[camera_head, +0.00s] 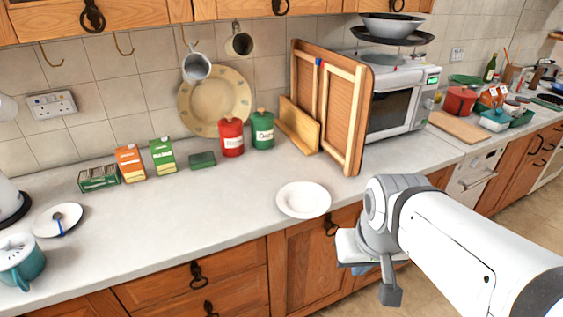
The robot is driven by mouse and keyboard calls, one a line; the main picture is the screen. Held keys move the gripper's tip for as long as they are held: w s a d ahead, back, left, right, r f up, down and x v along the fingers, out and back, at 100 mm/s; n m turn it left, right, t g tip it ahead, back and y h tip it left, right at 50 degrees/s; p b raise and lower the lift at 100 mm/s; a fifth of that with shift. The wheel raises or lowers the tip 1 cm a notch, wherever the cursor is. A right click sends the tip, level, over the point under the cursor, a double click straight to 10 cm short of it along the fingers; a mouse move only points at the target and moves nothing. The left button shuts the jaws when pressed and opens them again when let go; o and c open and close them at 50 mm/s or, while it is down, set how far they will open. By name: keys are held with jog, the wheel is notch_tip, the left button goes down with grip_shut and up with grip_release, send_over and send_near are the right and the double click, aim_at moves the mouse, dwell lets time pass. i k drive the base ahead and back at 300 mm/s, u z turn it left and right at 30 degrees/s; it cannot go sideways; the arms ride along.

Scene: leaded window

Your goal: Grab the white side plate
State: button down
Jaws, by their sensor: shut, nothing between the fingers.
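A white side plate (303,200) lies flat and empty near the front edge of the grey worktop (225,212), right of the picture's middle. My gripper (390,293) is at the end of the white arm that comes in from the right. It is below and to the right of the plate, in front of the cupboard doors and apart from the plate. The gripper is shut and empty. Part of it is hidden behind my own wrist.
Red (231,138) and green (262,130) canisters stand behind the plate. Wooden folding panels (343,118) lean before the microwave (398,105). A small plate with a spoon (58,220) and a teal teapot (22,263) are at left. The worktop left of the plate is clear.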

aim_at(301, 199)
jog(key=z, duration=0.35)
jog(key=i, duration=1.05)
jog(key=u, duration=0.6)
